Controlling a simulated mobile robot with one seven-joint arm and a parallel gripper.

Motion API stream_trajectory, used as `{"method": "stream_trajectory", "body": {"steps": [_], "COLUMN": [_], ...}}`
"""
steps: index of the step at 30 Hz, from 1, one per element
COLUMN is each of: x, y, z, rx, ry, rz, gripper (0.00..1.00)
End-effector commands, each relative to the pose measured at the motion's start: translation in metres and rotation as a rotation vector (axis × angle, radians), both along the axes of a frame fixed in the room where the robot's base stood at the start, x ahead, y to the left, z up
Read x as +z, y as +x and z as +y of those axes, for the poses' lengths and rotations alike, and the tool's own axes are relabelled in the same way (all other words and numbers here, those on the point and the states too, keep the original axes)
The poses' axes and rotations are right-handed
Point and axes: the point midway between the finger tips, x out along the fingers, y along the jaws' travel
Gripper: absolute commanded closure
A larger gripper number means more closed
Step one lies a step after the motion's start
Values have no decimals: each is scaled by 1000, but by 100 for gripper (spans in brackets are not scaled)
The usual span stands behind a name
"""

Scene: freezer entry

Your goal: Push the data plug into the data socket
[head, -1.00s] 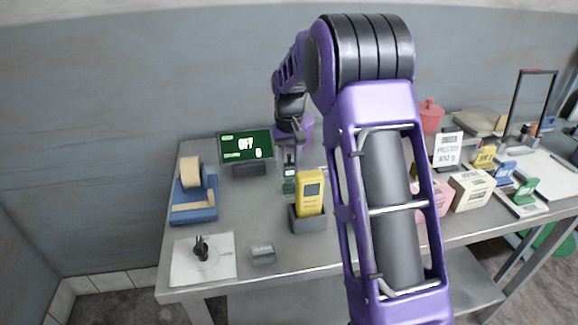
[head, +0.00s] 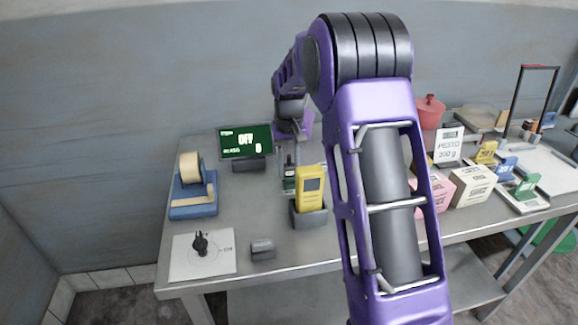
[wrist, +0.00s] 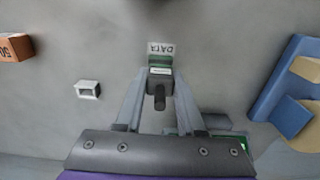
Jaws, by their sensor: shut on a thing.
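The data plug (wrist: 159,88) is a dark block with a round black stub, held between the two grey fingers of my gripper (wrist: 160,76) in the wrist view. The data socket (wrist: 159,61) shows as a green piece at the plug's far end, beside a white label reading DATA (wrist: 160,48). The plug's front lies against or very near the socket; I cannot tell how deep it sits. In the head view my gripper (head: 289,168) points down behind the yellow device, and the plug is too small to make out there.
A yellow handheld device (head: 310,187) stands in a grey holder (head: 310,217) close in front of my gripper. A small white hollow block (wrist: 88,90) lies left in the wrist view.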

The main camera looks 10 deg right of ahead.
Motion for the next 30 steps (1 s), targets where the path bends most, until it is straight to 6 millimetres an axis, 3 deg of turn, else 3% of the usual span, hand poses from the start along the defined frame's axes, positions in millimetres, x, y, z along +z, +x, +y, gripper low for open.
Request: {"method": "stream_trajectory", "body": {"steps": [17,18,21,23,30], "x": [-14,-13,-13,-13,-12], "y": [0,0,0,0,0], "z": [0,0,0,0,0], "rx": [0,0,0,0,0], "ry": [0,0,0,0,0], "rz": [0,0,0,0,0], "gripper": [100,55,37,27,27]}}
